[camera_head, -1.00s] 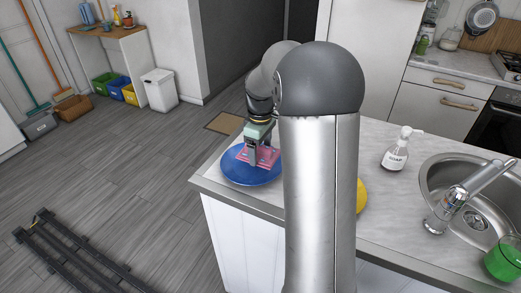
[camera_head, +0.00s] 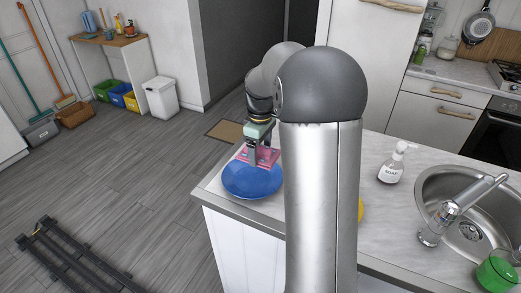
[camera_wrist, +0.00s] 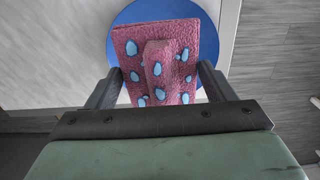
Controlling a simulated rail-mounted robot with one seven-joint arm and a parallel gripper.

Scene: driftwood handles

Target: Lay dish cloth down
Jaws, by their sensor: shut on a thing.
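The dish cloth (camera_wrist: 190,52) is pink with light blue spots. In the wrist view my gripper (camera_wrist: 158,78) is shut on a raised fold in its middle. In the head view my gripper (camera_head: 256,158) points down with the pink cloth (camera_head: 268,153) at its fingertips. The blue plate (camera_head: 252,181) lies on the counter near its left end. The cloth is over the plate's far edge in the head view; the wrist view shows the plate (camera_wrist: 128,17) behind it. I cannot tell the exact height of the cloth.
The counter (camera_head: 385,215) carries a soap bottle (camera_head: 391,165), a yellow thing (camera_head: 360,211) mostly hidden by my arm, a sink (camera_head: 440,190) with a tap (camera_head: 452,212), and a green glass (camera_head: 497,272). The counter's left edge is close to the plate.

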